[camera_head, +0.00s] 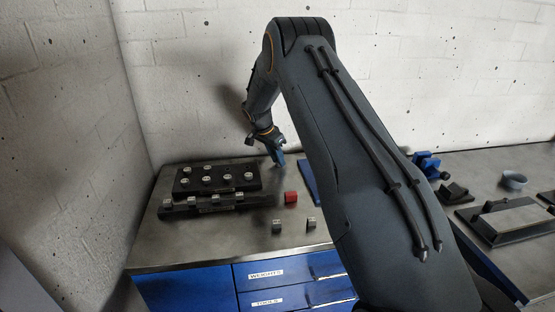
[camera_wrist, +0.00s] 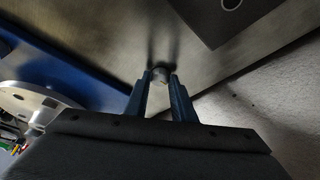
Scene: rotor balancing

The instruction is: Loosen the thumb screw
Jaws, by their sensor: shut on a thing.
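My gripper (camera_head: 278,160) is at the far part of the left bench, right of the black weight rack. In the wrist view its two blue fingers (camera_wrist: 160,88) are shut on a small grey metal cylinder (camera_wrist: 160,73), which shows at the fingertips over bare bench top. I cannot tell whether this cylinder is the thumb screw. A pale round disc (camera_wrist: 28,103), perhaps the rotor, shows at the left of the wrist view beside a blue base (camera_wrist: 75,75). In the head view my arm hides most of that area.
The black rack (camera_head: 215,190) holds several silver weights. A red block (camera_head: 291,198) and two small grey blocks (camera_head: 277,226) (camera_head: 311,223) stand on the bench. A blue fixture (camera_head: 428,165), a bowl (camera_head: 514,180) and a dark-based flat device (camera_head: 510,220) are at right.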

